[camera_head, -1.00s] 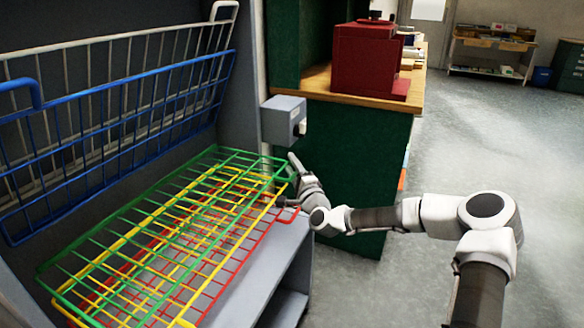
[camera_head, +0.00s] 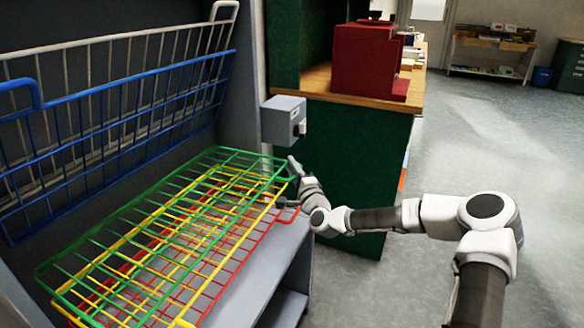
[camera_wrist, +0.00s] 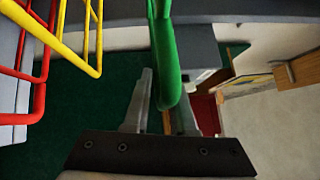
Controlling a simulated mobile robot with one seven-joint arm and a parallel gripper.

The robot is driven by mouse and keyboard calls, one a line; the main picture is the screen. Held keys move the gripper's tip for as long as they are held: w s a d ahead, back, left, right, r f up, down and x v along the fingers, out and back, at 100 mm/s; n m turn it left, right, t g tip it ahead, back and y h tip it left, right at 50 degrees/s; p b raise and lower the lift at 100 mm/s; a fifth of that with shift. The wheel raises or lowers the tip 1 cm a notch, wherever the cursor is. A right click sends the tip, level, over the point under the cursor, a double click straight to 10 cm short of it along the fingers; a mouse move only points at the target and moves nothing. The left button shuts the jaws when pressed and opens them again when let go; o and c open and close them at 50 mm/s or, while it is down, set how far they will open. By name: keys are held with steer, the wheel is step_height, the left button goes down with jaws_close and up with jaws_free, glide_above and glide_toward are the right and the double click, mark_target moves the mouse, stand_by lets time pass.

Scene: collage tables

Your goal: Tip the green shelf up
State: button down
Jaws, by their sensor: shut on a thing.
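The green shelf (camera_head: 131,208) is a wire rack lying nearly flat, the topmost of the lowered racks in the grey unit. My gripper (camera_head: 287,182) is at its right end, shut on the green wire there. In the wrist view the green shelf's bent bar (camera_wrist: 168,60) runs down between the two fingers of my gripper (camera_wrist: 163,103). The yellow rack (camera_head: 265,205) and the red rack (camera_head: 262,232) lie below the green one. The blue rack (camera_head: 116,134) and a white rack (camera_head: 131,52) stand tipped up at the back.
A grey box (camera_head: 283,118) sticks out from the unit's side post just above my gripper. A dark green cabinet (camera_head: 360,150) with a wooden top and a red machine (camera_head: 370,60) stands behind. The floor at the right is open.

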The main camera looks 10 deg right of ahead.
steer(key=shift+r, duration=0.4)
stand_by(0.3)
steer(key=w+a+r+n+g+h+p, duration=0.1)
steer(key=a+r+n+g+p, duration=0.1)
steer(key=r+p, duration=0.55)
steer(key=w+a+r+n+g+p, duration=0.1)
steer(key=r+n+g+p, duration=0.1)
steer(key=r+p, duration=0.6)
steer(key=w+a+r+n+g+h+p, duration=0.1)
steer(key=w+a+r+p, duration=0.6)
steer(key=p, duration=0.8)
steer(key=shift+a+r+n+g+h+p, duration=0.35)
steer(key=shift+a+r+n+g, duration=0.15)
steer(key=shift+a+r, duration=1.15)
steer(key=shift+s+a+f, duration=0.1)
steer(key=shift+a, duration=0.1)
steer(key=c, duration=0.9)
jaws_free()
steer(key=shift+f, duration=0.1)
